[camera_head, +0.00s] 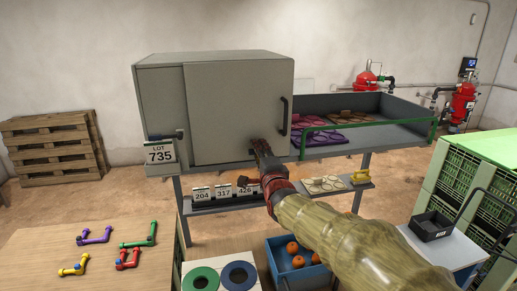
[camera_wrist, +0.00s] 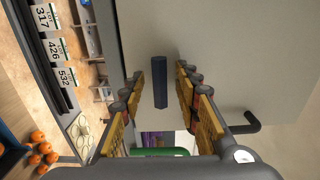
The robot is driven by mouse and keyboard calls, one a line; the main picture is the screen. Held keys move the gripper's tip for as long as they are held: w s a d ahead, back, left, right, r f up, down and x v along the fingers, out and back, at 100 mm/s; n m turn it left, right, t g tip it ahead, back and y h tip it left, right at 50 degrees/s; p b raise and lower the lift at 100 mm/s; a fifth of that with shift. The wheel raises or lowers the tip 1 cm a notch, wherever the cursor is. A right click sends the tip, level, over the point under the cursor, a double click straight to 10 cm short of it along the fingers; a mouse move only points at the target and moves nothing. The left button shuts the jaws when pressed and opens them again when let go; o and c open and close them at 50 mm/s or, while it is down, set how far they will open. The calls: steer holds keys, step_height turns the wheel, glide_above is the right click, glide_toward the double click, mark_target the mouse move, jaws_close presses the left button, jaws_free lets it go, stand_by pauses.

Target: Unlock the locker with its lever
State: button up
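The grey locker (camera_head: 235,105) stands on a metal stand, its door shut. A dark vertical door handle (camera_head: 284,115) is at the door's right edge; it also shows in the wrist view (camera_wrist: 240,126). My gripper (camera_head: 259,146) is at the lower part of the door, left of the handle. In the wrist view my gripper (camera_wrist: 160,90) is open, with a dark blue lever (camera_wrist: 160,82) between its fingers and a gap on both sides. I cannot tell how deep the lever sits between them. In the head view my gripper hides this lever.
A lot sign reading 735 (camera_head: 160,153) hangs at the locker's lower left, near a small dark fitting (camera_head: 166,136). A green-railed tray (camera_head: 400,110) adjoins the right side. A lower shelf with number cards (camera_head: 223,192) and a blue crate of oranges (camera_head: 285,272) lie below.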

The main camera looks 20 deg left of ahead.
steer(key=shift+w+a, duration=0.2)
steer(key=shift+w, duration=0.15)
steer(key=c, duration=0.3)
steer(key=c, duration=0.4)
jaws_close()
